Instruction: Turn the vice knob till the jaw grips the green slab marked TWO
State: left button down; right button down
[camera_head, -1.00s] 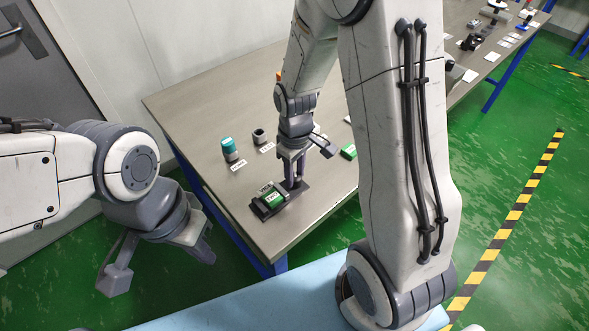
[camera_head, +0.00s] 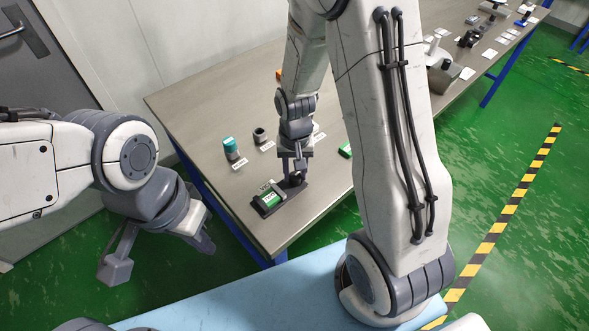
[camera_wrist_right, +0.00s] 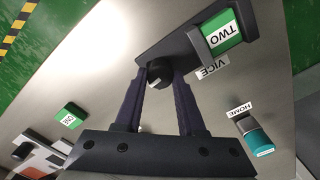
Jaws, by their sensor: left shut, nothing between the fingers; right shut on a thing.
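The green slab marked TWO (camera_wrist_right: 222,36) sits between the dark jaws of the vice (camera_head: 260,207) near the table's front left corner; it also shows in the head view (camera_head: 271,199). I cannot tell whether the jaw (camera_wrist_right: 198,46) presses on the slab. The round black vice knob (camera_wrist_right: 159,74) is at the other end of the vice base. My right gripper (camera_wrist_right: 160,84) is shut on this knob, one finger on each side; the head view shows it coming down from above (camera_head: 294,172). My left gripper (camera_head: 207,246) is shut and empty, off the table's left side.
A teal-topped cylinder (camera_head: 231,147) stands by the HOME card (camera_wrist_right: 239,110). Another green slab (camera_wrist_right: 69,115) lies on the far side of my right gripper from the vice. The table's front edge is close to the vice.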

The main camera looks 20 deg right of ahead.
aim_at(295, 175)
jog(key=shift+m, duration=0.6)
jog(key=c, duration=0.8)
grip_release()
notch_tip(295, 175, up, 10)
jog(key=shift+r+p, duration=0.25)
jog(key=shift+p, duration=0.1)
